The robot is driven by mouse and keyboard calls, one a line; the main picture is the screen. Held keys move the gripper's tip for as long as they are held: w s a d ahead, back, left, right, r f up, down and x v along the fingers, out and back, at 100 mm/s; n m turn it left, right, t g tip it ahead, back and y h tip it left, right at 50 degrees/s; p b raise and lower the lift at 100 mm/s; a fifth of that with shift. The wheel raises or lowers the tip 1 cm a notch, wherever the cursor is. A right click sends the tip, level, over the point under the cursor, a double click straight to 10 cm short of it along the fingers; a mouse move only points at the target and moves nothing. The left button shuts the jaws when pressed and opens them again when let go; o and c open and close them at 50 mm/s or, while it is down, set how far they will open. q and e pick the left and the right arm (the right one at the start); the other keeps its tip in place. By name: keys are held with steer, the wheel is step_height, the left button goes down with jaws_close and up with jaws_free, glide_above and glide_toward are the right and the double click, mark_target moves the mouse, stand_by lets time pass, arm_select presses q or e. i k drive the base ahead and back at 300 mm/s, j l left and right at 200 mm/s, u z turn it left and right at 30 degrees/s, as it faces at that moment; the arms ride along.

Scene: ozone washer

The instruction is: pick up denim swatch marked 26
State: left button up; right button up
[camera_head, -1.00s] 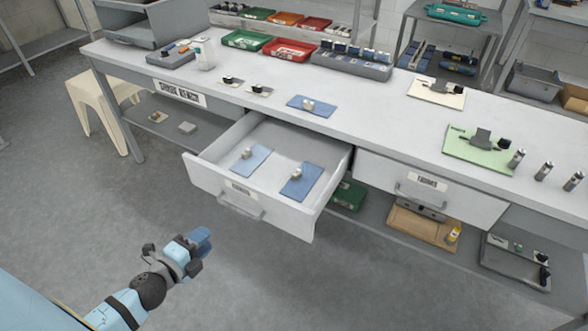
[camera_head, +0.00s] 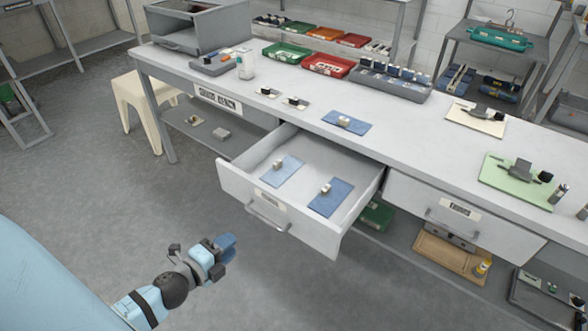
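A pale blue swatch (camera_head: 276,176) and a darker blue denim swatch (camera_head: 322,205) lie side by side in the open drawer (camera_head: 238,188). Another blue swatch (camera_head: 358,128) lies on the bench top above the drawer. Each has a small pale block on it. No number 26 can be read on any of them. My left gripper (camera_head: 226,256) is over the floor, in front of and below the drawer, apart from the swatches. A dark blue patch shows at its fingertips; I cannot tell whether it is part of the gripper or something held. My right gripper is not in view.
The drawer juts out from the bench (camera_head: 420,143). A closed drawer (camera_head: 462,210) is to its right. Green (camera_head: 288,53) and red (camera_head: 330,66) trays stand at the back. A cream stool (camera_head: 143,98) is at the left. The floor before the drawer is clear.

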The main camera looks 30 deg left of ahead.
mark_target(282, 170)
steer(key=u, duration=1.15)
